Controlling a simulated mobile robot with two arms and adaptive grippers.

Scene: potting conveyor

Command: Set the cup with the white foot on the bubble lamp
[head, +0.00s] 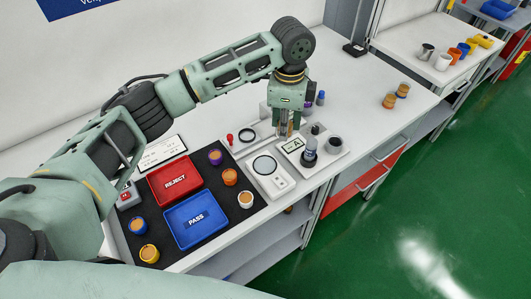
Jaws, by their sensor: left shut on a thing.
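My right gripper is not in view.
The black mat (205,238) bears a red REJECT tray (160,193), a blue PASS tray (183,236) and several cups. A device with an A display (293,145) and a dark upright part stands right of the disc.

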